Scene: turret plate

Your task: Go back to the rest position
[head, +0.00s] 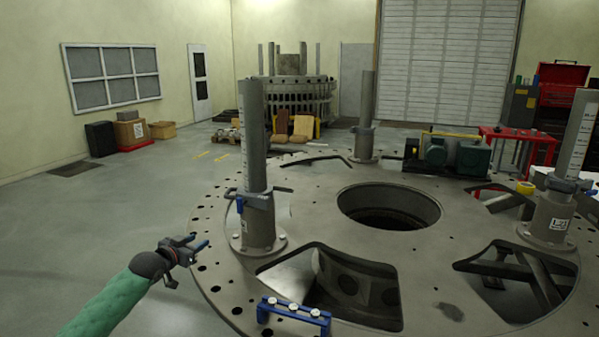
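My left gripper (199,241) is at the end of the green-sleeved arm coming in from the lower left. My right gripper and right arm are not in view.
Upright posts stand on the plate at left (256,150), back (366,110) and right (578,130). A blue bracket (293,312) sits at the front edge. The plate has a central round hole (388,208) and large cutouts. Floor (110,225) at left is clear.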

